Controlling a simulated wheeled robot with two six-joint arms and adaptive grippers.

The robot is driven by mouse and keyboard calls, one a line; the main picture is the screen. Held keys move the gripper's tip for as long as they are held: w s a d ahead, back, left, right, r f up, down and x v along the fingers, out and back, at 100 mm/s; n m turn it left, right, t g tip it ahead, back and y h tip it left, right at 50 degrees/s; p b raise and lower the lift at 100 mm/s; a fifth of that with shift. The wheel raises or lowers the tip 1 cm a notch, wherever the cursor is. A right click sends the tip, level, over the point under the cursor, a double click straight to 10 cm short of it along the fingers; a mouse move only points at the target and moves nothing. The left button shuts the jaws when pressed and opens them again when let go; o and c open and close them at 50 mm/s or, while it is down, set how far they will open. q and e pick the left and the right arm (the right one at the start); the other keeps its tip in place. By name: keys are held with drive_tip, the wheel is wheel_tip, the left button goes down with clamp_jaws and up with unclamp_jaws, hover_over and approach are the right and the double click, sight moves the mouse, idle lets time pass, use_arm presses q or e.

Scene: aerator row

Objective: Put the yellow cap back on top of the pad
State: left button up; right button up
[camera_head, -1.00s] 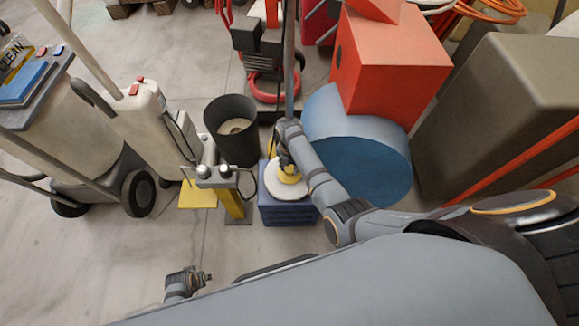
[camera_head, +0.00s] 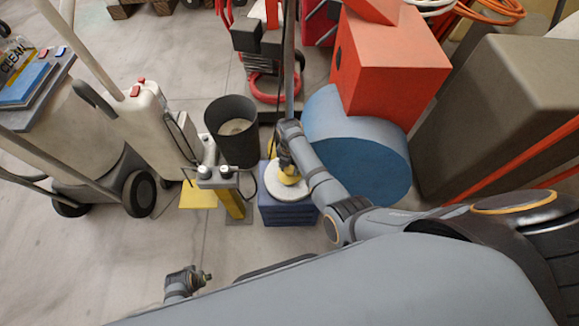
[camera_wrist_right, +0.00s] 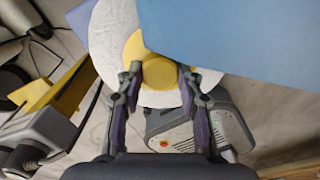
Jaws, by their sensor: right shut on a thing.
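The yellow cap (camera_head: 290,177) is over the round white pad (camera_head: 274,188), which lies on a dark blue block (camera_head: 288,214). My right gripper (camera_head: 286,166) reaches down from above and is shut on the cap. In the right wrist view the cap (camera_wrist_right: 158,73) sits between the two fingertips of the right gripper (camera_wrist_right: 160,76), with the white pad (camera_wrist_right: 105,35) behind it. I cannot tell whether the cap touches the pad. My left gripper (camera_head: 206,276) is low in the head view, away from the pad, too small to read.
A blue drum (camera_head: 365,160) stands close right of the pad, and a blue surface (camera_wrist_right: 235,40) covers part of it in the wrist view. A black bin (camera_head: 232,112) and a yellow post (camera_head: 231,203) stand to the left. Open floor (camera_head: 100,255) lies lower left.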

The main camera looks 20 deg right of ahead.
idle(0.4)
drive_tip(key=shift+p, duration=0.4)
drive_tip(key=shift+f+b, duration=0.45)
drive_tip(key=shift+f, duration=0.15)
drive_tip(key=o, duration=0.9)
drive_tip(key=shift+c, duration=0.2)
